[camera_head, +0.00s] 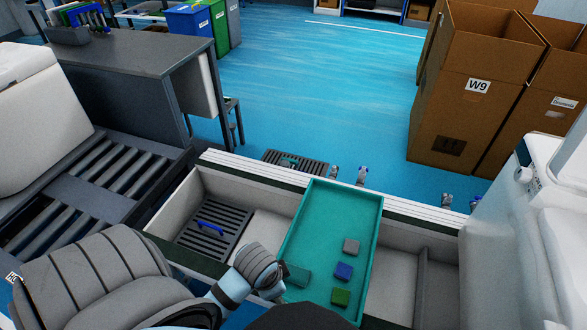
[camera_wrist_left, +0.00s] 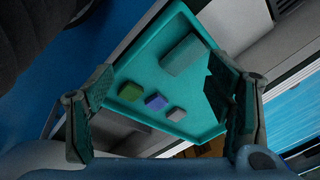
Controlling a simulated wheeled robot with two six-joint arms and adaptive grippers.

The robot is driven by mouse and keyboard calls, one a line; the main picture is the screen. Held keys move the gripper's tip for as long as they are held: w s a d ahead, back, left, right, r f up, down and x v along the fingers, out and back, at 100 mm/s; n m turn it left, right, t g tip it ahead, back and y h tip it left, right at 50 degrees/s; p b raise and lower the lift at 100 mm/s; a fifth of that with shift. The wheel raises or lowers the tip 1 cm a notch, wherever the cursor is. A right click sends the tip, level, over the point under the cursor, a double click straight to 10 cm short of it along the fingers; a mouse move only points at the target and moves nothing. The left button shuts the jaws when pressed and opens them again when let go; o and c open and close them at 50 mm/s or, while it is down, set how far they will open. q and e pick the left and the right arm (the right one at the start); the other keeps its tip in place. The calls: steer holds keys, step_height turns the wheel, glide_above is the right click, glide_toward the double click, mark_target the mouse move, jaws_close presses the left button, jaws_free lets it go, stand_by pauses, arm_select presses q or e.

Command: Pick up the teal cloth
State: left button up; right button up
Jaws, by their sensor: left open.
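The teal cloth (camera_head: 297,275) is a small folded block, close in colour to the teal tray (camera_head: 335,205) it lies in. In the head view it is at the tray's near left, just right of my left wrist. In the left wrist view the teal cloth (camera_wrist_left: 183,54) lies at the upper middle, nearer the right finger. My left gripper (camera_wrist_left: 158,88) is open and empty, its fingers spread wide above the tray. Its fingertips cannot be made out in the head view. My right gripper is not in view.
Grey (camera_head: 351,246), blue (camera_head: 343,271) and green (camera_head: 340,296) pieces lie in the tray beside the cloth. The tray rests across a white bin (camera_head: 265,228) holding a dark slatted rack (camera_head: 213,227). Cardboard boxes (camera_head: 470,100) stand at the right.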

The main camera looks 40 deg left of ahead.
mark_target(294, 272)
arm_select(q)
steer(key=w+a+f+m+g, duration=0.1)
steer(key=w+a+m+g, duration=0.2)
steer(key=w+m, duration=0.7)
steer(key=shift+n+h, duration=0.3)
steer(key=shift+n, duration=0.2)
steer(key=f+b, duration=0.2)
steer(key=f, duration=0.3)
steer(key=w+f+b, duration=0.1)
steer(key=f+b, duration=0.1)
steer(key=f, duration=0.2)
steer(key=f+b, duration=0.3)
steer(key=f, duration=0.2)
steer(key=shift+w+a+f, duration=0.1)
steer(key=shift+w+f, duration=0.05)
steer(key=shift+f, duration=0.15)
steer(key=shift+r, duration=0.1)
steer(key=c, duration=1)
